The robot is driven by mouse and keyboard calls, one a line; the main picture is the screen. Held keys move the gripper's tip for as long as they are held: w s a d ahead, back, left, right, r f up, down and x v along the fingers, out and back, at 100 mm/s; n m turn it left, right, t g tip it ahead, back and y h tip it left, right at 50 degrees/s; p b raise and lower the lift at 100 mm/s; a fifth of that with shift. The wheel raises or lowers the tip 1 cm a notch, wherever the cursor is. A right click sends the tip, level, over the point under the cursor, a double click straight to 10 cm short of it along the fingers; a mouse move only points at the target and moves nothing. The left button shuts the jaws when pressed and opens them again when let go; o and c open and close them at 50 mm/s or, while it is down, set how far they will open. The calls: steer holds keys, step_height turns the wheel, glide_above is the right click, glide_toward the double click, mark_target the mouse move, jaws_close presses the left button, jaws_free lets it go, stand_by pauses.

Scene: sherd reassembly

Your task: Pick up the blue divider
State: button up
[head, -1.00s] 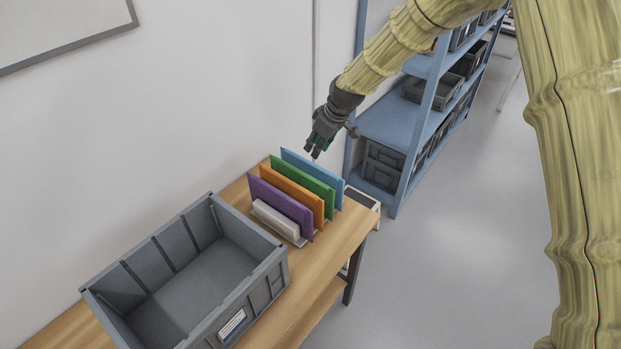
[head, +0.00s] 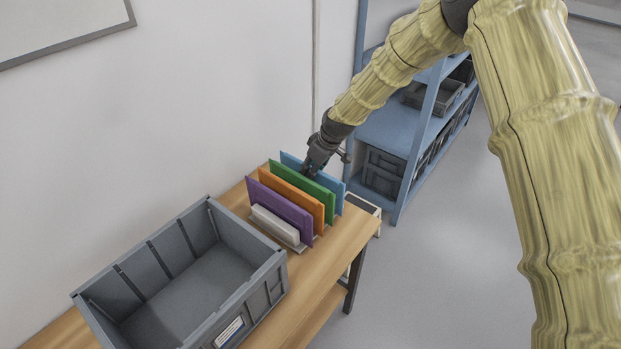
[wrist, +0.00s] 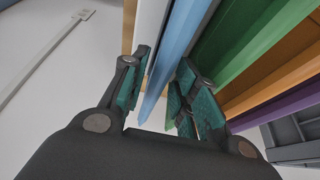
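The blue divider (head: 331,182) stands upright at the far end of a row in a light holder on the wooden table. My gripper (head: 309,172) is low over the row, at the top edge of the blue divider. In the wrist view, my gripper (wrist: 158,98) is open. The blue divider (wrist: 178,50) runs between its two fingers, with a visible gap on the right-hand side. The left finger is close to the divider; I cannot tell whether it touches. The green divider (head: 290,177) stands beside it, just beyond the right finger in the wrist view.
An orange divider (head: 280,187) and a purple divider (head: 268,200) follow in the row, before a white block (head: 275,225). A grey crate (head: 262,262) stands on the table (head: 335,250) at the near left. A blue shelf (head: 385,135) stands behind right.

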steer(key=shift+p+x, duration=1.35)
steer(key=shift+x, duration=1.3)
steer(key=shift+w+a, duration=0.1)
steer(key=shift+w, duration=0.05)
jaws_close()
